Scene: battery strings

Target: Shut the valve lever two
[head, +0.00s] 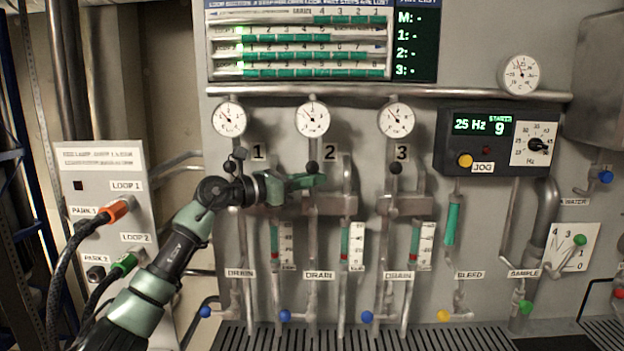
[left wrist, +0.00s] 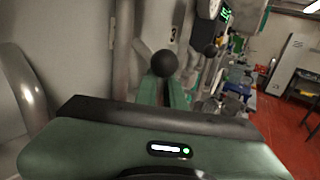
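Valve lever two (head: 312,167) shows as a black ball just below the gauge of column 2, with its stem mostly hidden behind my fingers. My left gripper (head: 318,181) reaches in from the left, its green fingertips at the lever just under the ball. In the left wrist view the black ball (left wrist: 164,63) sits at the far end of my two fingers (left wrist: 163,92) and hides their tips. A narrow gap shows between the fingers. I cannot tell whether they grip the stem. My right gripper is in neither view.
Similar black ball levers stand at column 1 (head: 229,167) and column 3 (head: 396,168). Pipes and brackets (head: 340,205) lie close below my fingers. A plug panel (head: 100,190) with cables stands at the left. A pump control box (head: 503,143) is at the right.

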